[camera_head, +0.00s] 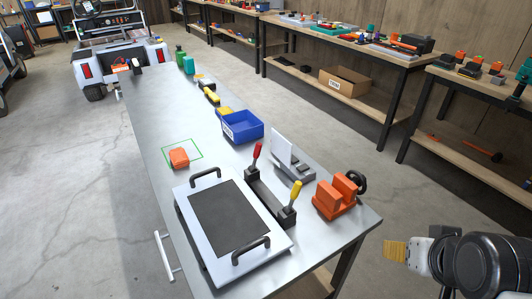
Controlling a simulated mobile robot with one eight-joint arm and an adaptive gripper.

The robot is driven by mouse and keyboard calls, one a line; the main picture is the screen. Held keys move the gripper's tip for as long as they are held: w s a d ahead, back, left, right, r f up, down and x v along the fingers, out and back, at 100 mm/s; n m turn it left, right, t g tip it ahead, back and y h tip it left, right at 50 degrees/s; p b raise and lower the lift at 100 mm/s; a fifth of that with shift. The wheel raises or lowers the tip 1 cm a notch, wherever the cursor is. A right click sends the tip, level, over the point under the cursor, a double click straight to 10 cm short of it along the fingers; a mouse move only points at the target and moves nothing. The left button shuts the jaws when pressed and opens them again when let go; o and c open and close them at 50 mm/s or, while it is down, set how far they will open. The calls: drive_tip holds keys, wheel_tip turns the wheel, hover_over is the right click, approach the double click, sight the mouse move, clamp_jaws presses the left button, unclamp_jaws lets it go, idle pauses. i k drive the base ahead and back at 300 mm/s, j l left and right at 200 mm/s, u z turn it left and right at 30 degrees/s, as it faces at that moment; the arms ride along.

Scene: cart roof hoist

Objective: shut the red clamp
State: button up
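The red clamp (256,155) has a red-tipped lever that stands up, leaning slightly, at the far end of a dark bar on the metal bench. A matching clamp with a yellow-tipped lever (295,190) stands at the near end of the bar, its lever also raised. A white framed panel (188,222) with a dark centre and two black handles lies beside the bar, on its left. My arm's end (428,249) is at the lower right, off the bench and well apart from the red clamp.
An orange vise (337,196) and a grey block with an upright white card (290,160) stand right of the clamps. A blue bin (241,127) and an orange block (179,157) are farther along the bench (150,115). Concrete floor separates it from the wall benches.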

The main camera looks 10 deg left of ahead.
sight(256, 157)
drive_tip(key=i+l+u, duration=0.15)
drive_tip(key=l+u, duration=0.15)
drive_tip(key=u, duration=0.2)
drive_tip(key=i+l+u, duration=0.1)
drive_tip(key=l+u, duration=0.25)
drive_tip(key=u, duration=0.15)
drive_tip(key=l+u, duration=0.5)
drive_tip(key=i+j, duration=0.1)
drive_tip(key=i, duration=0.4)
